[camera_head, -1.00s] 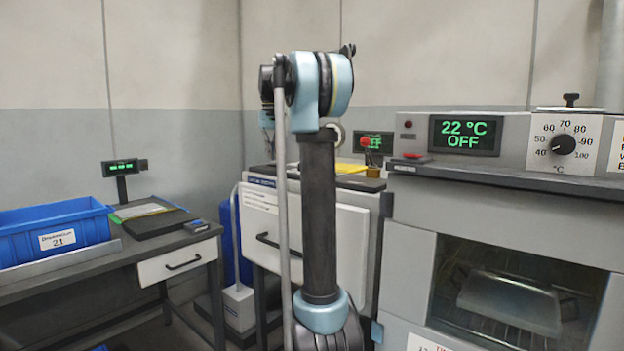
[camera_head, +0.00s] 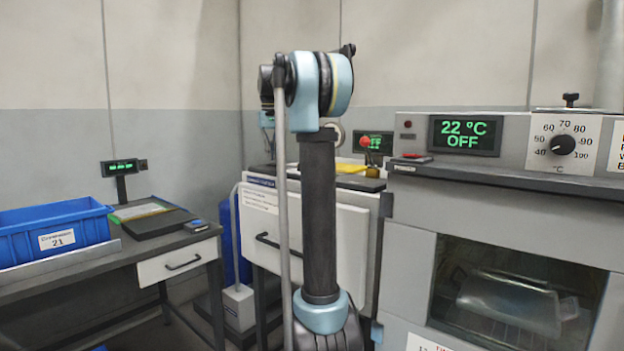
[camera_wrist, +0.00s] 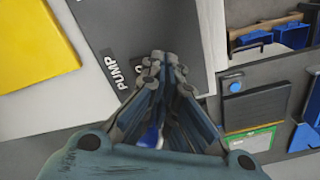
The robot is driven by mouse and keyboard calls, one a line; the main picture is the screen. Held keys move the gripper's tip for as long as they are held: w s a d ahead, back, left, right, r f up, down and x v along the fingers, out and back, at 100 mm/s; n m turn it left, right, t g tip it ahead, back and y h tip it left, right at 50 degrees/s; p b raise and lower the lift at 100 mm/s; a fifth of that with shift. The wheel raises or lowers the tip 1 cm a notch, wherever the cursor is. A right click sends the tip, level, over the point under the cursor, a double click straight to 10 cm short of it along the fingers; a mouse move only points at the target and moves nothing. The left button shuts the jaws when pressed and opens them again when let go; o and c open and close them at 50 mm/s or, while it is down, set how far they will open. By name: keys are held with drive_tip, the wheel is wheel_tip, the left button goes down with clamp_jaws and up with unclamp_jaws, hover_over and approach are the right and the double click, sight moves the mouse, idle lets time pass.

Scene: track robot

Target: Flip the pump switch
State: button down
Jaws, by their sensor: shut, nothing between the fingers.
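In the wrist view the PUMP label (camera_wrist: 115,72) lies on a dark grey panel (camera_wrist: 110,25). My gripper (camera_wrist: 161,58) is above this panel, to the right of the label, with its fingertips together and nothing between them. A small dark label with a partly hidden white mark sits between the PUMP label and the fingertips. The switch itself cannot be made out and may be hidden behind the fingers. I cannot tell whether the fingertips touch the panel. In the head view my arm stands in front of the cabinet and my gripper is not visible.
A yellow sheet (camera_wrist: 35,45) lies left of the panel. The head view shows an oven (camera_head: 405,250) with a display (camera_head: 465,135) reading 22 °C OFF, a red button (camera_head: 365,142), a white-fronted cabinet (camera_head: 350,245), and a bench (camera_head: 90,265) with a blue bin (camera_head: 25,235).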

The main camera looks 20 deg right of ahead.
drive_tip(key=shift+f, duration=1)
idle(0.7)
drive_tip(key=shift+r, duration=3.5)
